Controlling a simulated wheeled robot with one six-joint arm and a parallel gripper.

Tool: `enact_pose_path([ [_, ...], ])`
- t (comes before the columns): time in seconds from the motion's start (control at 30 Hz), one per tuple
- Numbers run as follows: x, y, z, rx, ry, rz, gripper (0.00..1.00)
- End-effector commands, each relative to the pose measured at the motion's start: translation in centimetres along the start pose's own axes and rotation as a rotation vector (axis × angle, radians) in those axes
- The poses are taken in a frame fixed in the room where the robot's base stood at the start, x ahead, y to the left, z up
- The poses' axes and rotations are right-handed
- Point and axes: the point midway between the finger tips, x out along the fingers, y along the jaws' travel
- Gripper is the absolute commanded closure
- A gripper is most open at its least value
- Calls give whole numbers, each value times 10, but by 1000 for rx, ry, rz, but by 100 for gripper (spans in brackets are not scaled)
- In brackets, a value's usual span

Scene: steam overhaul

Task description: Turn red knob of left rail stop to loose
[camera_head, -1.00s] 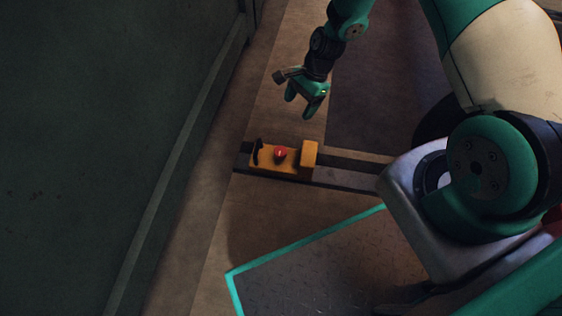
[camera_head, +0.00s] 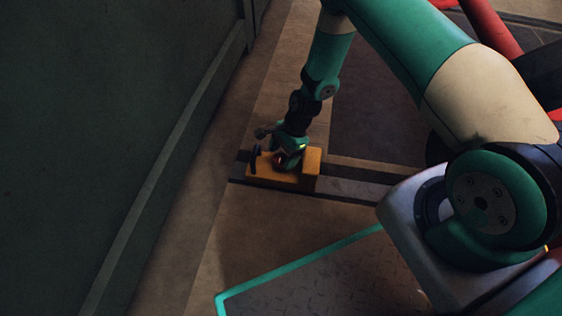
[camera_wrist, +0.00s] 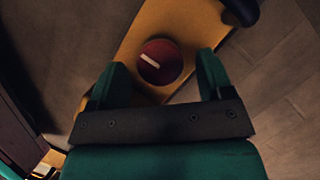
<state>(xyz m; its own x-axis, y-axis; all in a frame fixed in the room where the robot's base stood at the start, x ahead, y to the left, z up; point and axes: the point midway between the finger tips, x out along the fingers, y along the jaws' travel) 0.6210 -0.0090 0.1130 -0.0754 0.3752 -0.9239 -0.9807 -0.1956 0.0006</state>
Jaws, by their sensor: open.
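The rail stop (camera_head: 262,178) is a yellow block sitting on the dark rail on the floor. Its red knob (camera_wrist: 161,62) is round with a pale pointer bar, which slants from upper left to lower right in the wrist view. In the head view the knob (camera_head: 280,158) is partly hidden by my gripper (camera_head: 287,160). My gripper is open, pointing down over the stop. In the wrist view its two green fingers (camera_wrist: 163,80) stand on either side of the knob's near part, with a gap on both sides.
A black handle (camera_head: 255,156) rises at the stop's left end, and a raised yellow block (camera_head: 312,166) stands at its right end. A dark green wall (camera_head: 90,120) runs along the left. The rail (camera_head: 350,190) continues right.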

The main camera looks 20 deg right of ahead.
Motion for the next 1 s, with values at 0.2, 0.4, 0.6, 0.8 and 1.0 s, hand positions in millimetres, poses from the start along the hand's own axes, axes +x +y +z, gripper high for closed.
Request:
enact_pose_path([
  [0.2, 13, 0, 0, 0, 0, -1, 27],
  [0.4, 12, 0, 0, 0, 0, -1, 27],
  [0.6, 12, 0, 0, 0, 0, -1, 63],
  [0.8, 12, 0, 0, -2, 0, 0, 76],
  [1.0, 11, 0, 0, -35, 0, 14, 76],
])
